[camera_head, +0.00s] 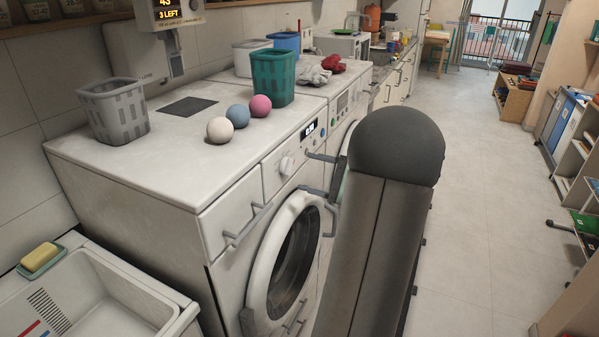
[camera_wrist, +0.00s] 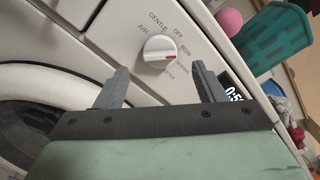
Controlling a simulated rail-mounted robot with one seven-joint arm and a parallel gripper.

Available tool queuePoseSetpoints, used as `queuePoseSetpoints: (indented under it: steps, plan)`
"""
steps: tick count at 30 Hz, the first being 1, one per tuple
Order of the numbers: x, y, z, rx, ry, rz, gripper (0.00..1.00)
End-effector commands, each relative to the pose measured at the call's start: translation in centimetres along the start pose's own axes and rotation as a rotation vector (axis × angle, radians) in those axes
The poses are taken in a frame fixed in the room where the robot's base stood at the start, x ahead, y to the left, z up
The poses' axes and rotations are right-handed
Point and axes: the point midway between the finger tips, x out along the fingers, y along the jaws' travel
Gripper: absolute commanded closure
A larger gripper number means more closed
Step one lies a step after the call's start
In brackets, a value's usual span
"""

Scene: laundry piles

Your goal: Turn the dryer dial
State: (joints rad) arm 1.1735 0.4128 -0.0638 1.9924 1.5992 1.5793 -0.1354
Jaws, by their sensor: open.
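The dryer dial (camera_wrist: 159,48) is a round white knob with a red mark, on a white front panel with printed words around it, GENTLE and OFF among them. In the head view the dial (camera_head: 287,165) sits on the front of the near white machine (camera_head: 130,170), left of a small lit display (camera_head: 309,129). My gripper (camera_wrist: 162,78) shows in the wrist view with two dark fingers apart and nothing between them. The dial lies just beyond the fingertips, apart from them as far as I can tell.
A round door (camera_head: 293,262) and a drawer handle (camera_head: 247,225) stick out below and left of the dial. Three balls and a green basket (camera_head: 273,76) stand on top. A grey basket (camera_head: 115,110) is at the left. The floor (camera_head: 480,200) at the right is clear.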

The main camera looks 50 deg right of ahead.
Motion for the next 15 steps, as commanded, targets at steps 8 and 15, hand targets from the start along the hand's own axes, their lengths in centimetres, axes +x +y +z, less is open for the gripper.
queuePoseSetpoints:
  steps: [8,15]
  plan:
    - [-7.1,0.1,-0.2,0.0,0.003,-0.002,0.37]
    - [-11.3,0.1,-0.1,0.001,0.002,-0.001,0.37]
